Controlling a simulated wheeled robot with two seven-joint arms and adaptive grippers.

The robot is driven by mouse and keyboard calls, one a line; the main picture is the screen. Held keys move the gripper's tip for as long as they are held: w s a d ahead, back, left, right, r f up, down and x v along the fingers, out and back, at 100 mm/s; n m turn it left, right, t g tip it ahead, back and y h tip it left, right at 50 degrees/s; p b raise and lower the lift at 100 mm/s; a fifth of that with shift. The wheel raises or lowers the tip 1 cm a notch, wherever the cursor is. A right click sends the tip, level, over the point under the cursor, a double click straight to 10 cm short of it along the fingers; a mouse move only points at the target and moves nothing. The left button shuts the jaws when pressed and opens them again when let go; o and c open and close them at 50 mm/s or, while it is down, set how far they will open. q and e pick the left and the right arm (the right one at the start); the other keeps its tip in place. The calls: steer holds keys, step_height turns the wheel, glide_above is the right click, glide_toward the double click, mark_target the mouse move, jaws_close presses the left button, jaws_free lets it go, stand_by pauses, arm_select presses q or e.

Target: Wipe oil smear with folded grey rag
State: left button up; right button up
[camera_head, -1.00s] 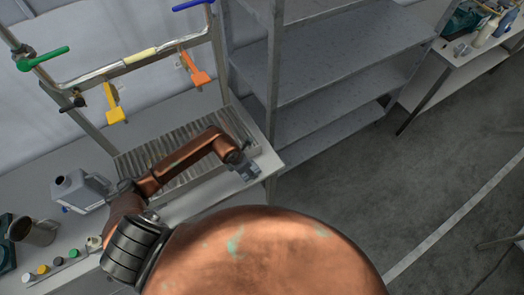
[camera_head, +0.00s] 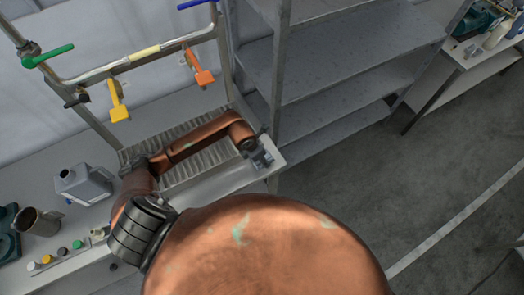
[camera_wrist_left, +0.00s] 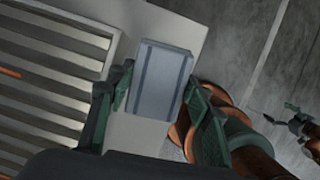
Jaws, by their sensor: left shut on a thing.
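No oil smear can be made out in either view. A small dark green and copper form at the right edge of the left wrist view looks like my right gripper (camera_wrist_left: 300,122); its jaws are unclear.
The slatted tray (camera_head: 205,165) lies under a pipe frame with yellow (camera_head: 118,102) and orange (camera_head: 198,70) handles. A grey jug (camera_head: 82,185), metal cup (camera_head: 38,222) and several coloured caps stand left. Metal shelving (camera_head: 330,85) rises right of the bench.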

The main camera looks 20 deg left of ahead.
arm_select(q)
steer(key=shift+w+r+p, duration=0.15)
steer(key=shift+r+p, duration=0.25)
steer(key=shift+r, duration=0.45)
steer(key=shift+r+p, duration=0.55)
steer(key=shift+r, duration=0.55)
